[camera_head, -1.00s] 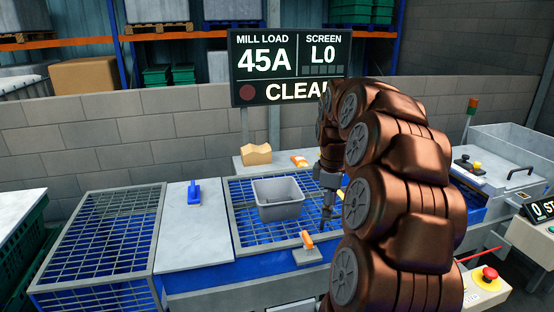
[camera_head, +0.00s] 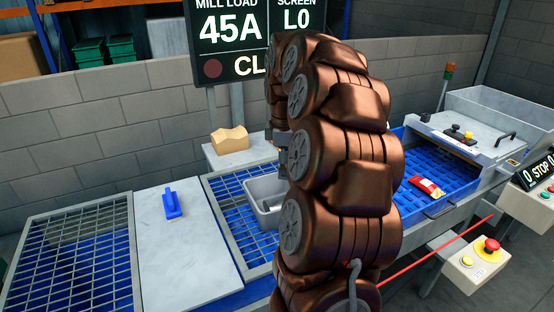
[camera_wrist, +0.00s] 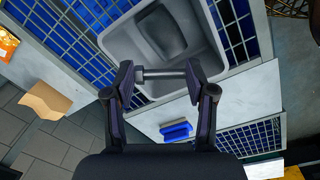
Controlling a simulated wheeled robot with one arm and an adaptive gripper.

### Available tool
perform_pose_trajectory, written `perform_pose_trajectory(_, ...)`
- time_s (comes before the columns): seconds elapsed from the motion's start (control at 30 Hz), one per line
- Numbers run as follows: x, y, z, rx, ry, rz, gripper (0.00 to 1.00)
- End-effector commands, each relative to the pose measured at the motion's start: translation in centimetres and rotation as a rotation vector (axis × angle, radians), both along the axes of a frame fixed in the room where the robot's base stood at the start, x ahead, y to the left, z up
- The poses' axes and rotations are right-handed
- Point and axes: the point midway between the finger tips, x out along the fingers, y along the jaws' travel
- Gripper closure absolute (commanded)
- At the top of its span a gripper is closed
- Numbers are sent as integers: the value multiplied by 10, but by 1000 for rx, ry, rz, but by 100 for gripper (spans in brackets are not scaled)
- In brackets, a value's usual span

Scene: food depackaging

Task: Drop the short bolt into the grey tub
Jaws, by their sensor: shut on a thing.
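The grey tub (camera_head: 262,206) stands on the blue grate, and my arm covers its right part in the head view. In the wrist view the tub (camera_wrist: 112,45) is open and lies just beyond my fingertips. My gripper (camera_wrist: 160,74) is shut on the short bolt (camera_wrist: 162,73), a grey rod with a wider head at its left end. The bolt lies crosswise between the two fingers and overlaps the tub's near side in the picture. How high it is above the tub I cannot tell.
A blue-handled tool (camera_head: 172,204) lies on the pale panel left of the grate. A red packet (camera_head: 426,187) lies on the blue belt at right. An orange packet (camera_wrist: 7,43) shows in the wrist view.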

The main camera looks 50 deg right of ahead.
Motion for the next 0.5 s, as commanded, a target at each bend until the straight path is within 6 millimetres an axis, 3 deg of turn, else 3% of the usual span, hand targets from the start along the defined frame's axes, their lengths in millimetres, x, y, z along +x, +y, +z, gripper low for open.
perform_pose_trajectory(0.5,0,0,-48,1,1,0,79)
